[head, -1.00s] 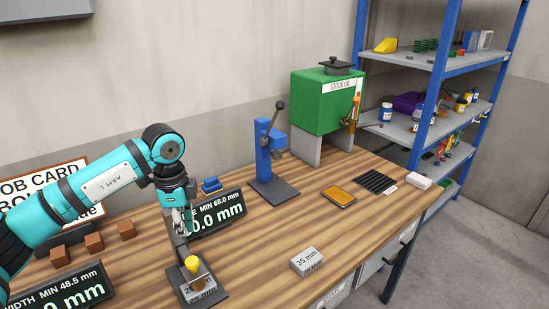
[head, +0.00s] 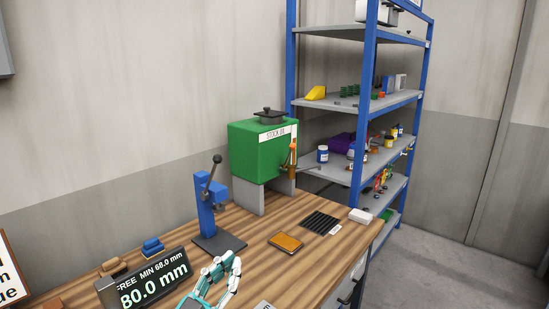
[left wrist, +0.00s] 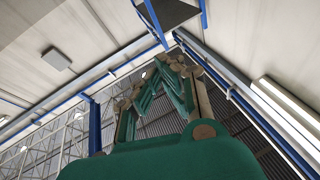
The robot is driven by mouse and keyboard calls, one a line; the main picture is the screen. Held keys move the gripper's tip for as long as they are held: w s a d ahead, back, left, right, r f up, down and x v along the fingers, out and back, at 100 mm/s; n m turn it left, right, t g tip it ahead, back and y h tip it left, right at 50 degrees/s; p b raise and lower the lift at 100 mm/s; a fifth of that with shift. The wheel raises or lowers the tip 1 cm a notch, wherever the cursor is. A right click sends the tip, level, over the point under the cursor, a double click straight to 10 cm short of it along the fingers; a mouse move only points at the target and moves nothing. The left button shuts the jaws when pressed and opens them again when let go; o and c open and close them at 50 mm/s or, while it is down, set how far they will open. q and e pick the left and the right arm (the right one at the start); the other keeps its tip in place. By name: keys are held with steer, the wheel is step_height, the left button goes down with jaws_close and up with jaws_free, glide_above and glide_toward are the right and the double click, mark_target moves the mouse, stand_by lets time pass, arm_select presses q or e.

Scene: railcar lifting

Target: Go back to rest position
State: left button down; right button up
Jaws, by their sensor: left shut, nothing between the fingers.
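My left gripper (head: 234,260) is at the bottom of the head view, in front of the bench, with its fingers pointing up. It is shut and empty. In the left wrist view, the left gripper (left wrist: 172,62) shows with its fingers drawn together against the ceiling, with nothing between them. My right gripper is in neither view.
A display reading 80.0 mm (head: 155,282) stands left of my gripper. The wooden workbench (head: 325,257) holds a blue lever press (head: 207,205), a green tank (head: 258,150), an orange-topped tray (head: 286,242) and a black ribbed mat (head: 320,223). A blue shelf rack (head: 362,100) stands behind.

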arm_select(q)
steer(key=s+a+f+n+g+y, duration=0.3)
steer(key=a+f+y, duration=0.2)
steer(key=f, duration=0.3)
steer(key=s+a+f+n+g+y, duration=0.25)
steer(key=a+f+y, duration=0.25)
steer(key=f, duration=0.3)
steer(key=s+a+f+g, duration=0.1)
steer(key=s+f+g, duration=0.5)
steer(key=s, duration=0.5)
steer(key=s+a+f+g, duration=0.1)
steer(key=s+f+g, duration=0.5)
steer(key=s, duration=0.4)
step_height(320, 180, down, 31)
steer(key=s+m+b, duration=0.1)
steer(key=b, duration=0.3)
steer(key=s+a+f+b, duration=0.3)
steer(key=s+f, duration=1.4)
steer(key=f, duration=0.3)
steer(key=shift+g, duration=0.45)
